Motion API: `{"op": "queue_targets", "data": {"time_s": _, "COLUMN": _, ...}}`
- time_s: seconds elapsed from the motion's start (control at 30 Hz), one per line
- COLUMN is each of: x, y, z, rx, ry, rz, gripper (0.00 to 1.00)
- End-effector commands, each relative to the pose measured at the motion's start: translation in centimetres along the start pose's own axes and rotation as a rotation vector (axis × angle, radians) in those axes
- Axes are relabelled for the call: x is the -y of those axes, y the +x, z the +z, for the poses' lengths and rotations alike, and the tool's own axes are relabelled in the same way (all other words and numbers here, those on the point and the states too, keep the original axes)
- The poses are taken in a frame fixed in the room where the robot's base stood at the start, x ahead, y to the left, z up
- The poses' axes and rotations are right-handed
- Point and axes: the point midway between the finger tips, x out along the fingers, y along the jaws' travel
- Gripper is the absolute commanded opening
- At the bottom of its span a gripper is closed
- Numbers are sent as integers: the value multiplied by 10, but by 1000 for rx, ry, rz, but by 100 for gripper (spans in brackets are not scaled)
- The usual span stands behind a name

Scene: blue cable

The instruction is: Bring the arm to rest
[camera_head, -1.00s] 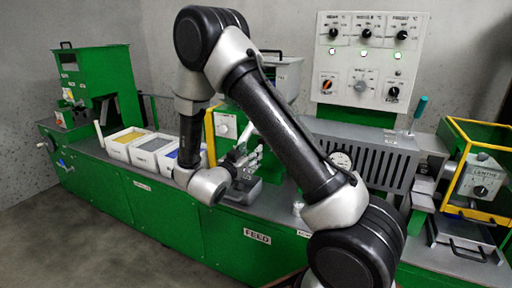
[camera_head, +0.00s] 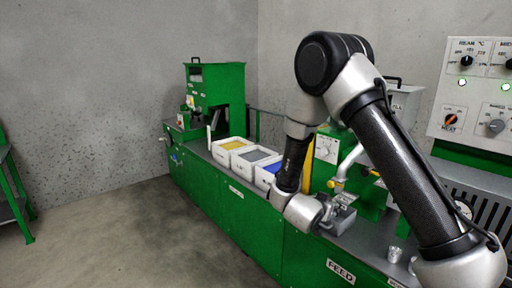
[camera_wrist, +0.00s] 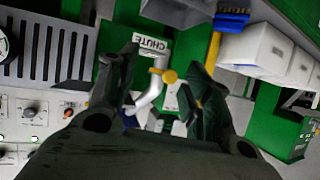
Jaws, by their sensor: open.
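My arm (camera_head: 405,165) reaches from the lower right, bends at a high elbow and comes down over the green bench. My gripper (camera_head: 340,214) is at its lower end, low over the bench's front part beside the feed section. In the wrist view my gripper (camera_wrist: 163,75) shows two dark fingers spread apart with nothing between them that I can see held. Beyond the fingers is a bent pale pipe with a yellow knob (camera_wrist: 168,76), below a sign reading CHUTE (camera_wrist: 152,46). No blue cable can be made out clearly.
Three white bins with yellow (camera_head: 234,143), grey (camera_head: 254,155) and blue contents stand left of my arm. A green machine (camera_head: 216,92) stands at the bench's far end. A control panel (camera_head: 478,90) is at right. The floor (camera_head: 110,220) at left is clear.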

Motion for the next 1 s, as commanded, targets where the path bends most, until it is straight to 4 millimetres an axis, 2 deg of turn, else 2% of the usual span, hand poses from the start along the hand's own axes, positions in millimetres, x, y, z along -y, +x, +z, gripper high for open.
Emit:
{"op": "queue_targets", "data": {"time_s": 0.03, "x": 13, "y": -3, "z": 26, "rx": 131, "ry": -24, "rz": -79, "gripper": 50}}
{"op": "queue_targets", "data": {"time_s": 0.13, "x": 39, "y": -28, "z": 57, "rx": 392, "ry": -74, "rz": -245, "gripper": 50}}
{"op": "queue_targets", "data": {"time_s": 0.23, "x": 47, "y": -69, "z": 63, "rx": 626, "ry": -143, "rz": -386, "gripper": 50}}
{"op": "queue_targets", "data": {"time_s": 0.33, "x": 32, "y": -119, "z": 50, "rx": 829, "ry": -247, "rz": -496, "gripper": 50}}
{"op": "queue_targets", "data": {"time_s": 0.4, "x": 7, "y": -152, "z": 32, "rx": 940, "ry": -331, "rz": -543, "gripper": 50}}
{"op": "queue_targets", "data": {"time_s": 0.47, "x": -19, "y": -176, "z": 14, "rx": 1009, "ry": -405, "rz": -564, "gripper": 50}}
{"op": "queue_targets", "data": {"time_s": 0.6, "x": -90, "y": -219, "z": -31, "rx": 1097, "ry": -556, "rz": -557, "gripper": 50}}
{"op": "queue_targets", "data": {"time_s": 0.8, "x": -189, "y": -259, "z": -90, "rx": 1069, "ry": -676, "rz": -475, "gripper": 50}}
{"op": "queue_targets", "data": {"time_s": 0.9, "x": -220, "y": -270, "z": -115, "rx": 981, "ry": -671, "rz": -447, "gripper": 50}}
{"op": "queue_targets", "data": {"time_s": 1.0, "x": -236, "y": -278, "z": -134, "rx": 878, "ry": -624, "rz": -442, "gripper": 50}}
